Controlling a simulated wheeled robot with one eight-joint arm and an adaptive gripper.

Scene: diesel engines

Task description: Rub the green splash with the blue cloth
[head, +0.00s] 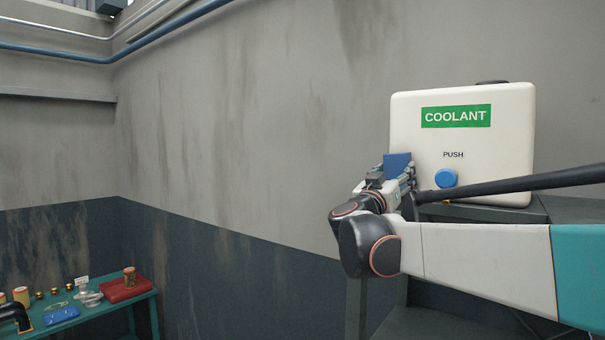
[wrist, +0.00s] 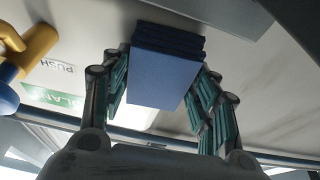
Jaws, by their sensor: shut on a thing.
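My gripper (head: 394,179) is shut on the blue cloth (head: 397,165), a folded dark blue block, beside the left edge of the white coolant tank. In the wrist view my gripper (wrist: 166,72) has a teal-padded finger on each side of the cloth (wrist: 160,75), and its layered folds show at the far edge. I see no green splash in either view. The only green on the tank is its COOLANT label.
The white coolant tank (head: 412,120) has a blue push button (head: 446,178) on its front and stands on a dark ledge. A yellow fitting (wrist: 35,45) shows in the wrist view. A teal table (head: 140,296) with several small parts stands at lower left.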

